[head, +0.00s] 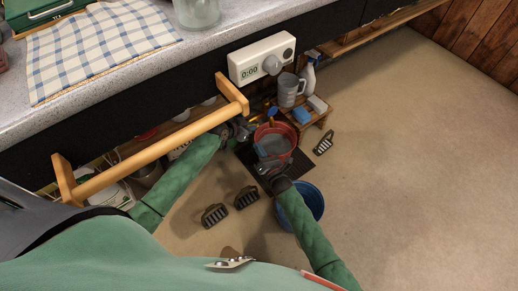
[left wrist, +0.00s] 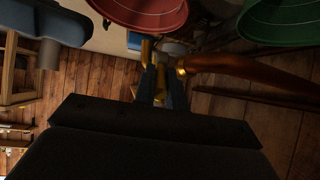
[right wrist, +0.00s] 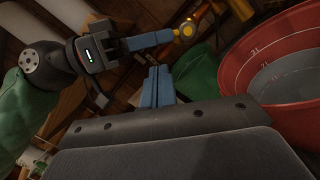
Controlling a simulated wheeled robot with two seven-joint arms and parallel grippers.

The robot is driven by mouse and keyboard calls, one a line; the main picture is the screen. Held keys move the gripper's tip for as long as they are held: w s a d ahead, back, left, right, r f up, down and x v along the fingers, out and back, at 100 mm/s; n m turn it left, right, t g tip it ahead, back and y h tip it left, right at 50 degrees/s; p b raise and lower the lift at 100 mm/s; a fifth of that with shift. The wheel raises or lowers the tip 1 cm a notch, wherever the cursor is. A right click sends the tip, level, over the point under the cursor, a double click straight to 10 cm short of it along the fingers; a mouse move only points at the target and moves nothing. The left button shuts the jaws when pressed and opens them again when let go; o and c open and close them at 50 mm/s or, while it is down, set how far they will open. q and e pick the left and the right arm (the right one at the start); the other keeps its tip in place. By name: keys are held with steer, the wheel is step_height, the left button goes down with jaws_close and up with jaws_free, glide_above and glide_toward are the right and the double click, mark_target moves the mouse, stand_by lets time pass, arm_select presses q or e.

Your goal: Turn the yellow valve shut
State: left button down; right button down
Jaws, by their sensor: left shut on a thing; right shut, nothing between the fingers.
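The yellow valve (right wrist: 187,30) sits low under the counter on pipework, with its round yellow hub showing in the right wrist view. In the left wrist view its yellow handle (left wrist: 147,50) is at my left fingertips, with a copper pipe (left wrist: 240,66) running off to the right. My left gripper (head: 247,129) is shut on the valve; it also shows at the hub in the right wrist view (right wrist: 168,38). My right gripper (head: 262,168) is shut and empty, at the near left edge of the red bucket (head: 289,133). In the head view the valve is mostly hidden.
A blue bucket (head: 313,194) stands on the floor beside my right forearm. A small wooden stool (head: 314,121) holds a jug (head: 289,90) and a spray bottle (head: 308,76). A wooden rail (head: 160,150) crosses the counter front above my left arm. The floor at right is clear.

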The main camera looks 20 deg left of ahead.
arm_select(q)
steer(key=shift+w+r, duration=0.1)
steer(key=shift+r, duration=0.05)
arm_select(e)
steer(key=x, duration=0.7)
steer(key=shift+w+a+r, duration=0.1)
steer(key=shift+w+r, duration=0.05)
